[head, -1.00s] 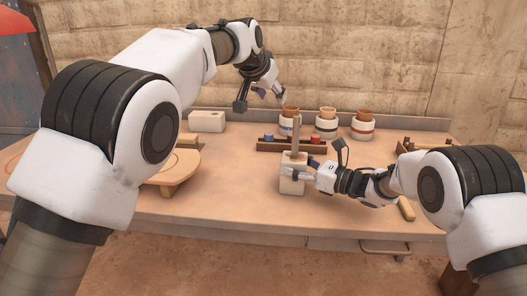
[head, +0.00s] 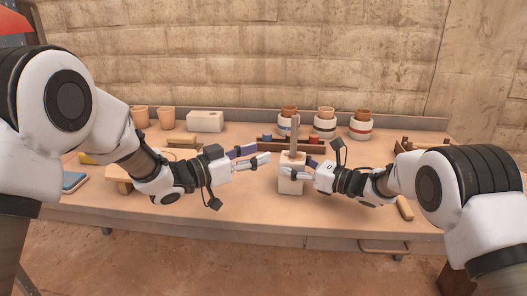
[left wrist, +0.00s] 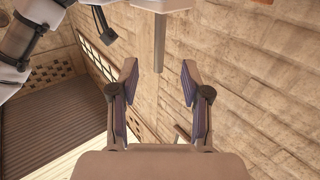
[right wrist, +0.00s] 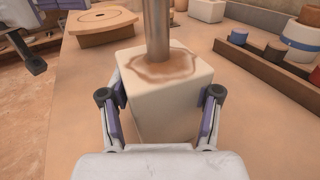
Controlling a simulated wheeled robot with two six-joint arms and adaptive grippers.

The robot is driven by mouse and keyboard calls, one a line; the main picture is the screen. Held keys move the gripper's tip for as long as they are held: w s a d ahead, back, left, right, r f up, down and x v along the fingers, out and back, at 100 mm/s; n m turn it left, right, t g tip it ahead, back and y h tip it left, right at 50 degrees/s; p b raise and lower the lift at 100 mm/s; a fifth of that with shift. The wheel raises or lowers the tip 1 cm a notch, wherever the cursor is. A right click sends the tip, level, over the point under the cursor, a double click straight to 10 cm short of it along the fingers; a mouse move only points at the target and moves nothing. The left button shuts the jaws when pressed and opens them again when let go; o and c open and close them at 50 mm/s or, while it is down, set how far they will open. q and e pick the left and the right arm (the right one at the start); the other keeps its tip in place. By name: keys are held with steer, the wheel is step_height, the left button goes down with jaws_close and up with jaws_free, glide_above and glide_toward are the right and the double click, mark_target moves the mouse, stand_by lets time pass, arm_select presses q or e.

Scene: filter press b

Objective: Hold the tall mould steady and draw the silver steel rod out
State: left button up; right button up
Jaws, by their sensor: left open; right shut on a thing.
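The tall mould (head: 291,184) is a pale upright block on the table, with a brown stain round the hole in its top in the right wrist view (right wrist: 172,80). The silver steel rod (head: 295,135) stands upright out of its top. My right gripper (right wrist: 161,94) is shut on the mould, one finger on each side. My left gripper (head: 262,158) is open and empty, just left of the mould, its fingers pointing at it. In the left wrist view the rod (left wrist: 159,45) shows beyond and between the open fingertips, apart from both. The rod's lower end is hidden inside the mould.
Behind the mould are a dark rack with coloured pieces (head: 315,140) and several banded pots (head: 361,129). A white block (head: 205,121) and terracotta cups (head: 166,117) stand at the back left. A blue pad (head: 74,181) lies far left.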

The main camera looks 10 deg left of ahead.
mark_target(294, 142)
arm_select(q)
steer(key=x, duration=1.2)
jaws_close()
